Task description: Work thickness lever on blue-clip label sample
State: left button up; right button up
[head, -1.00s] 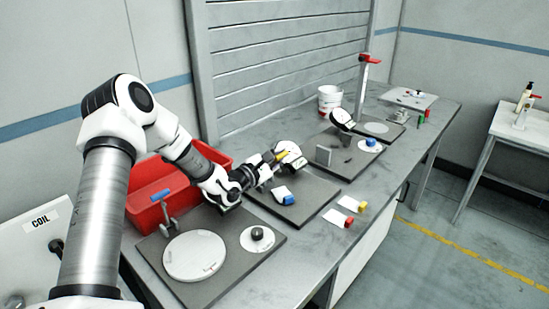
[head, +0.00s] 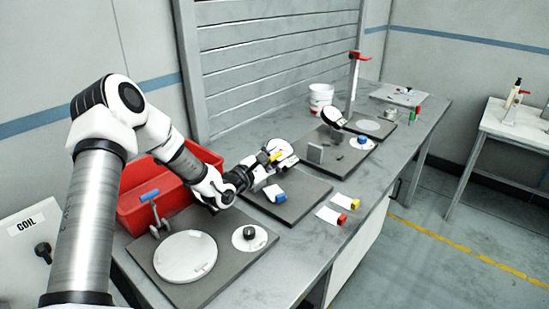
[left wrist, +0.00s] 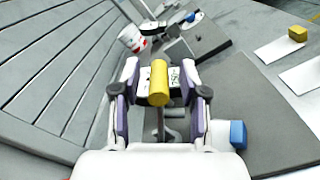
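The thickness gauge has a yellow lever (head: 276,157) and a white dial (head: 284,147), and stands on a dark base plate (head: 310,193). The blue-clip label sample (head: 280,197) lies on that plate in front of the gauge; its blue clip (left wrist: 237,134) shows at the right in the left wrist view. My left gripper (head: 268,161) is at the gauge. In the left wrist view its fingers (left wrist: 158,92) are apart, with the yellow lever (left wrist: 159,78) between them and a gap showing on each side. The fingertips partly hide the dial. My right gripper is not in view.
A red bin (head: 130,212) stands behind a plate with a round white disc (head: 185,256) and a blue-handled post (head: 150,195). Red-clip (head: 329,215) and yellow-clip (head: 345,201) samples lie at the front edge. Another gauge (head: 333,117) stands farther along.

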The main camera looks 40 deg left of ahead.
pick_arm(q)
jog(key=s, duration=0.7)
jog(key=shift+s+a, duration=0.25)
jog(key=shift+a, duration=0.05)
